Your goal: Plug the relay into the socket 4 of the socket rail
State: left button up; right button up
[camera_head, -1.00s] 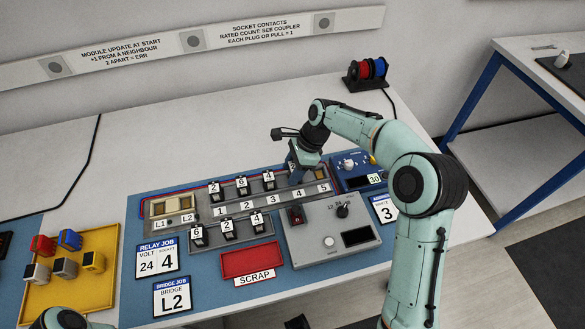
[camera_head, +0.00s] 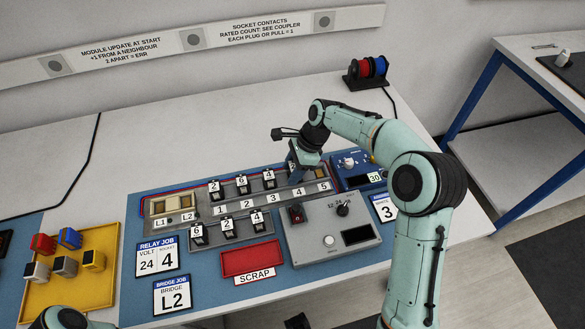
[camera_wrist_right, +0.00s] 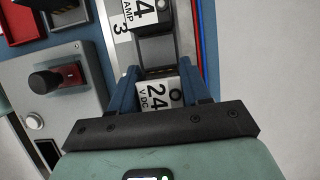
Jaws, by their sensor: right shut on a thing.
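The socket rail (camera_head: 285,201) runs across the blue mat, with number plates 1 to 5 along its front edge. Modules marked 2, 6 and 4 stand over sockets 1, 2 and 3. My right gripper (camera_head: 296,172) is at the rail behind plate 4. In the wrist view its two blue fingers (camera_wrist_right: 170,88) are shut on the relay (camera_wrist_right: 155,97), whose white face reads 24 V DC. The relay is in line with the neighbouring module marked 4 AMP (camera_wrist_right: 143,12). Its underside is hidden, so I cannot tell whether it is seated. My left gripper is out of view.
A lower rack (camera_head: 262,234) holds more modules. A red scrap tray (camera_head: 250,262) and a grey switch box (camera_head: 333,243) lie in front of the rail. A blue unit (camera_head: 355,181) stands close right of the gripper. A yellow tray (camera_head: 40,303) with several blocks is at left.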

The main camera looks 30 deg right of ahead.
jog(key=shift+s+f, duration=0.1)
jog(key=shift+f, duration=0.4)
dwell(0.4)
